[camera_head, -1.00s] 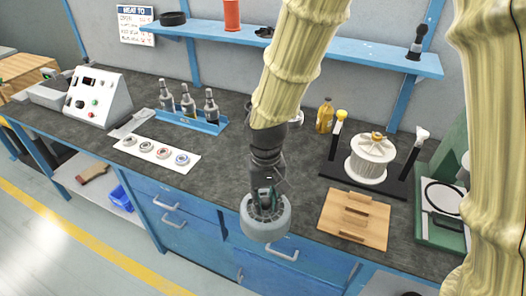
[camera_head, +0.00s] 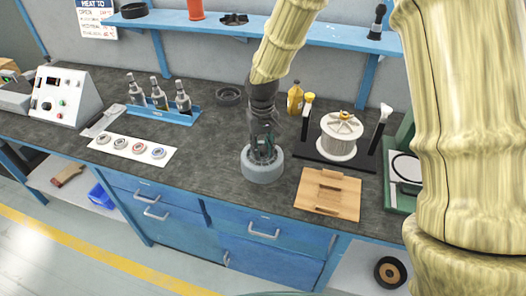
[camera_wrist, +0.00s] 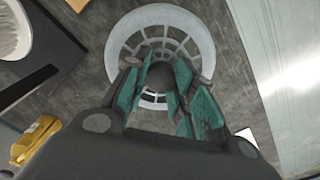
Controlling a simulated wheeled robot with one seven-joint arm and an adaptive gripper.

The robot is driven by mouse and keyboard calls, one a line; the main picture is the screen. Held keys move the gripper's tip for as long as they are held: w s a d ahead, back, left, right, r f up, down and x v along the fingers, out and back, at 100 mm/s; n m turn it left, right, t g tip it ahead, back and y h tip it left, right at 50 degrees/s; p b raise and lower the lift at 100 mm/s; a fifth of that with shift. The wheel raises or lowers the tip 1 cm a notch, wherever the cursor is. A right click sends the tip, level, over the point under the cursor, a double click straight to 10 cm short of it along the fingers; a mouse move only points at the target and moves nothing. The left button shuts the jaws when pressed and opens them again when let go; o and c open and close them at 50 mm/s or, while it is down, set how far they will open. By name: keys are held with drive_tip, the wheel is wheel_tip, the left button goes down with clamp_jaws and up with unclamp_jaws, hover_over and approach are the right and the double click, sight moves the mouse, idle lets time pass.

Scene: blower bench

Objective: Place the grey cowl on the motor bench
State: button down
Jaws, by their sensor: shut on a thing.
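The grey cowl (camera_head: 262,172) is a round, drum-like piece with a slotted face. It is at the middle of the dark bench top (camera_head: 212,150), near the front edge; whether it touches the surface I cannot tell. My gripper (camera_head: 262,152) points down and is shut on the cowl from above. In the wrist view, my gripper's green-padded fingers (camera_wrist: 164,75) are at the cowl's centre, and its pale ring (camera_wrist: 203,42) shows around them. The fingers and palm hide part of the cowl.
Right of the cowl are a wooden board (camera_head: 328,192), a white spool (camera_head: 338,138) on a black stand, and a yellow bottle (camera_head: 295,98). Left are a white card with several rings (camera_head: 132,147) and a blue bottle rack (camera_head: 160,115). A black ring (camera_head: 229,96) lies behind.

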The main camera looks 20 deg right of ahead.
sight(262, 154)
drive_tip(key=shift+w+d+f, duration=0.2)
drive_tip(key=shift+w+f, duration=0.15)
drive_tip(key=shift+w, duration=0.25)
drive_tip(key=shift+s+f+p, duration=0.25)
drive_tip(key=shift+f+p, duration=0.15)
drive_tip(key=shift+f, duration=0.4)
drive_tip(key=shift+w+f, duration=0.2)
drive_tip(key=shift+f, duration=0.65)
drive_tip(key=shift+s, duration=0.1)
drive_tip(key=shift+r, duration=0.1)
drive_tip(key=c, duration=1.2)
unclamp_jaws()
drive_tip(key=shift+f, duration=0.2)
drive_tip(key=shift+o, duration=0.2)
